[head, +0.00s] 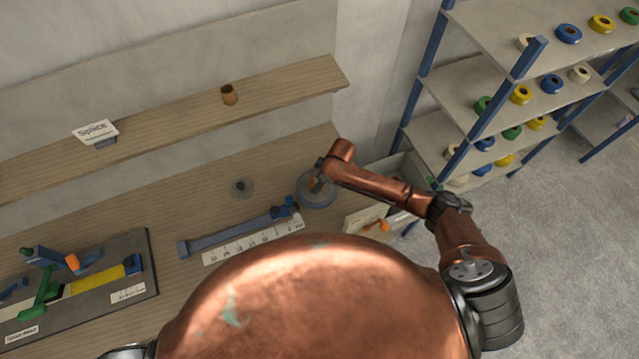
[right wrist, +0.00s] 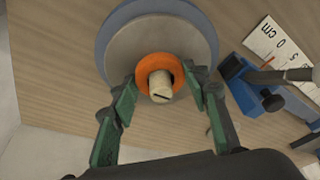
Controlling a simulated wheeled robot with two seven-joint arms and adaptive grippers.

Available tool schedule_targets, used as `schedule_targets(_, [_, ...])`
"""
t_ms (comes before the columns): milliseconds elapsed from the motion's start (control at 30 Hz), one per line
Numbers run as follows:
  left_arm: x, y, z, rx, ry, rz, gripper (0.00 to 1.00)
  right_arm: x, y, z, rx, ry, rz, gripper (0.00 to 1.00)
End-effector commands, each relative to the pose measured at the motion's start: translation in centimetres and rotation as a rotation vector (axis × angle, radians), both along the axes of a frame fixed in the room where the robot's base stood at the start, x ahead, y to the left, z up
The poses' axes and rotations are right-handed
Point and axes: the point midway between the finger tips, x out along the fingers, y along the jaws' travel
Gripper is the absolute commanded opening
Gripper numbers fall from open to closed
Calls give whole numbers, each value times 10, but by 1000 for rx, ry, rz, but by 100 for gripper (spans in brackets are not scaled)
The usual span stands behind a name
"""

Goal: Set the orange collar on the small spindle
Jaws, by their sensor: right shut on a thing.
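The orange collar (right wrist: 158,60) is a ring that sits around a pale slotted spindle (right wrist: 160,84) at the middle of a grey disc with a blue-grey rim (right wrist: 118,28). In the head view this disc (head: 318,201) lies on the bench, and a bit of the collar (head: 314,184) shows under my right gripper (head: 318,179). In the wrist view my right gripper's green fingers (right wrist: 162,82) are closed on opposite sides of the collar. A smaller grey disc with a short centre post (head: 242,188) stands to the left, with nothing orange on it. My left gripper is out of view.
A blue bar tool (head: 235,233) and a white ruler (head: 250,242) lie just left of the disc. A dark board with tools (head: 135,250) is at far left. A shelf (head: 180,118) with a brown cup (head: 229,95) runs behind. A bin (head: 400,170) and tape rack stand right.

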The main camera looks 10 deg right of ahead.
Motion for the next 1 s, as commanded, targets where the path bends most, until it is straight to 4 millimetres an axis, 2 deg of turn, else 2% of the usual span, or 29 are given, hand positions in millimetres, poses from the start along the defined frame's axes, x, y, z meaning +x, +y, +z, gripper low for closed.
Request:
schedule_targets(233, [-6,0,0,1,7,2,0,0,-1,-2,1,-1,-2,19])
schedule_targets(267, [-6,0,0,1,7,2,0,0,-1,-2,1,-1,-2,43])
schedule_targets(500, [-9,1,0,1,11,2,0,0,-2,-1,1,-1,-3,60])
schedule_targets(800, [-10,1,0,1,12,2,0,0,-2,0,0,-1,-3,60])
schedule_targets(1000, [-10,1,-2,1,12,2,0,-3,-7,21,1,-2,-3,60])
